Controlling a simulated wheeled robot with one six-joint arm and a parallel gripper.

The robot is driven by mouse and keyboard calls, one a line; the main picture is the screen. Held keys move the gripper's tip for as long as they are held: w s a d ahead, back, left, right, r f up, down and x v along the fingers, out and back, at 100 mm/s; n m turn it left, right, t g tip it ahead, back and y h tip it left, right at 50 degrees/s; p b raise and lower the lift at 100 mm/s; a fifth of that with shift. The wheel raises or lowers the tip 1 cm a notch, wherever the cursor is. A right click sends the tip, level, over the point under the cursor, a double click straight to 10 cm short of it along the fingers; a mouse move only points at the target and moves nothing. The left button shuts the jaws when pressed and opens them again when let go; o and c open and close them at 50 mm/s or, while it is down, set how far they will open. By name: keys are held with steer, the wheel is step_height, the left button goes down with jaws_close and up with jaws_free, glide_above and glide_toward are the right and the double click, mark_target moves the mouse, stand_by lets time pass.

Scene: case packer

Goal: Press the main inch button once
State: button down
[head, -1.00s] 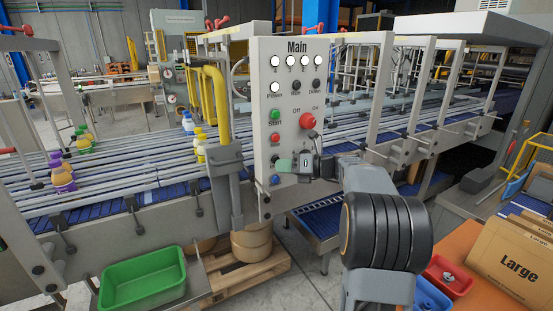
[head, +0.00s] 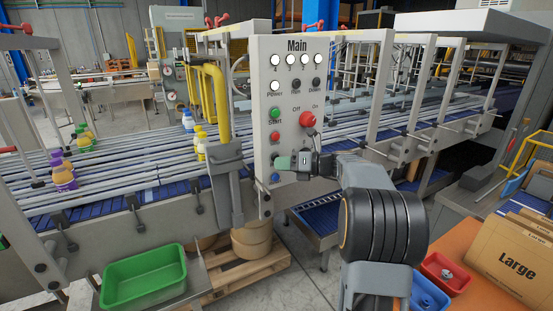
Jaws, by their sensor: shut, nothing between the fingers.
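The Main control panel (head: 288,90) stands upright in the middle of the head view. It has a green Start button (head: 275,113), a red button (head: 275,135) below it, and a blue button (head: 275,178) near the bottom. A large red knob (head: 307,119) sits to the right. My gripper (head: 281,163) is shut and empty, at the panel's lower part, between the red and blue buttons. It covers part of the panel there, including any control and label behind it. I cannot tell whether its tip touches the panel. No inch label is readable.
A yellow pipe (head: 216,95) and grey bracket (head: 228,175) stand just left of the panel. Conveyor rails carrying bottles (head: 64,179) run behind. A green bin (head: 143,279) is at lower left, and cartons (head: 517,255) and a red bin (head: 443,270) at lower right.

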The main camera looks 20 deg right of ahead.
steer(key=shift+w+a+r+p, duration=0.1)
steer(key=shift+w+r+p, duration=0.05)
steer(key=shift+r+p, duration=0.3)
stand_by(1.0)
steer(key=shift+f, duration=0.2)
steer(key=shift+s+f, duration=0.2)
steer(key=shift+s, duration=0.2)
steer(key=shift+s, duration=0.15)
steer(key=shift+s+d, duration=0.2)
steer(key=shift+s, duration=1)
steer(key=shift+s+d, duration=0.2)
steer(key=shift+s, duration=1)
